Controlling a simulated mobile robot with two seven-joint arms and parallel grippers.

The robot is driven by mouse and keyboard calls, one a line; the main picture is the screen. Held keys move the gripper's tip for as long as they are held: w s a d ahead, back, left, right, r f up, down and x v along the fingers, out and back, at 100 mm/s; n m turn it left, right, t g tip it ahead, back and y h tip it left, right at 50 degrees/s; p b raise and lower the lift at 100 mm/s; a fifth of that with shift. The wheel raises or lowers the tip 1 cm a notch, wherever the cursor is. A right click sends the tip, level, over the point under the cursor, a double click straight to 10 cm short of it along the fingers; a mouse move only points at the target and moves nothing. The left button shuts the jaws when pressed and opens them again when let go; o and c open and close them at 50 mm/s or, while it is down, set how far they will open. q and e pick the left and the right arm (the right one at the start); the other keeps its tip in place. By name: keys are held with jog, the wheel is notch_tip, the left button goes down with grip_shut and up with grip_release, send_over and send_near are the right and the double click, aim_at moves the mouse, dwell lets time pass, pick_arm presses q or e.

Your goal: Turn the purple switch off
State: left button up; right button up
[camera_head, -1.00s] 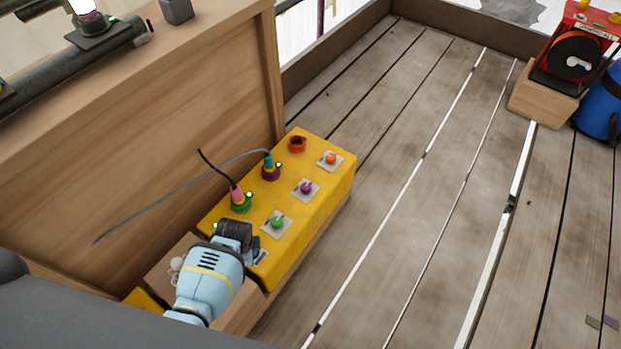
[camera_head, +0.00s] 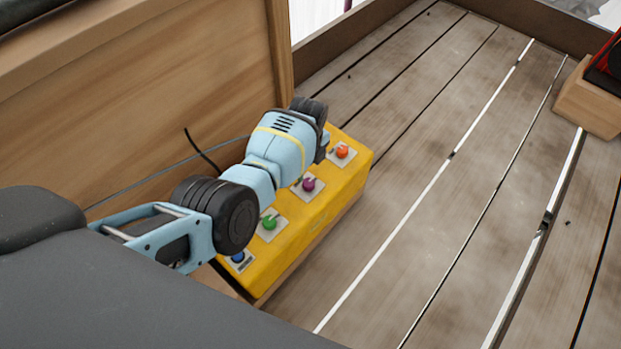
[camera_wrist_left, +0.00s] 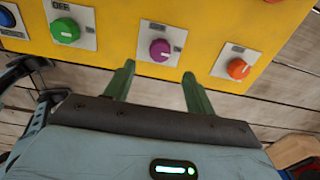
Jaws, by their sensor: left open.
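The purple switch (camera_head: 309,184) is a round knob on a pale square plate on top of the yellow box (camera_head: 290,240). It sits between the green switch (camera_head: 269,222) and the orange switch (camera_head: 342,152). In the left wrist view the purple switch (camera_wrist_left: 160,50) is just ahead of my left gripper (camera_wrist_left: 158,70), roughly centred between its two green fingers. The fingers are apart, with nothing between them, and do not appear to touch the knob. In the head view my wrist hides the fingers. My right gripper is not in view.
A blue switch (camera_head: 238,257) is at the box's near end. A wooden panel (camera_head: 150,110) stands along the box's left side, with a dark cable (camera_head: 202,150) in front of it. A wooden block (camera_head: 590,100) is far right.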

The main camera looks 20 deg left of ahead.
aim_at(309, 182)
pick_arm(q)
jog(key=shift+f, duration=0.4)
notch_tip(309, 182, down, 6)
jog(key=b, duration=0.3)
jog(key=shift+b, duration=0.35)
jog(key=shift+f, duration=0.4)
jog(key=shift+f+b, duration=0.15)
jog(key=shift+b, duration=0.15)
jog(key=c, duration=0.9)
jog(key=shift+c, duration=0.4)
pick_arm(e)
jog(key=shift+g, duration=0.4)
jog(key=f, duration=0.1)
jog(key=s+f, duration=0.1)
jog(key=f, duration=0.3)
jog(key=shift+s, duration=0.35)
